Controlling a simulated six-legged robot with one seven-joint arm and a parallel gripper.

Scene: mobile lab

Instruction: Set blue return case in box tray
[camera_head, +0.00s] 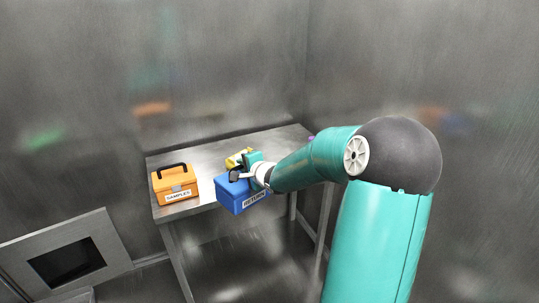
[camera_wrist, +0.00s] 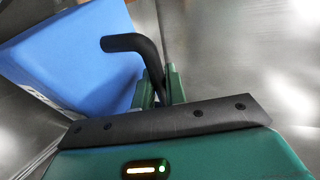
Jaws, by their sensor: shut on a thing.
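The blue return case (camera_head: 232,194) has a white label on its front and a black handle. It hangs or rests at the front edge of the metal table; whether it touches the table I cannot tell. My gripper (camera_head: 243,173) is shut on its handle from above. In the wrist view the blue case (camera_wrist: 70,55) fills the upper left, and its black handle (camera_wrist: 125,43) runs between the green fingers of my gripper (camera_wrist: 160,88). No box tray can be made out in either view.
An orange case (camera_head: 175,184) labelled SAMPLES stands on the left of the metal table (camera_head: 215,154). A yellow object (camera_head: 236,159) lies behind my gripper, partly hidden. A grey panel with a dark opening (camera_head: 66,262) is at the lower left. Metal walls enclose the table.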

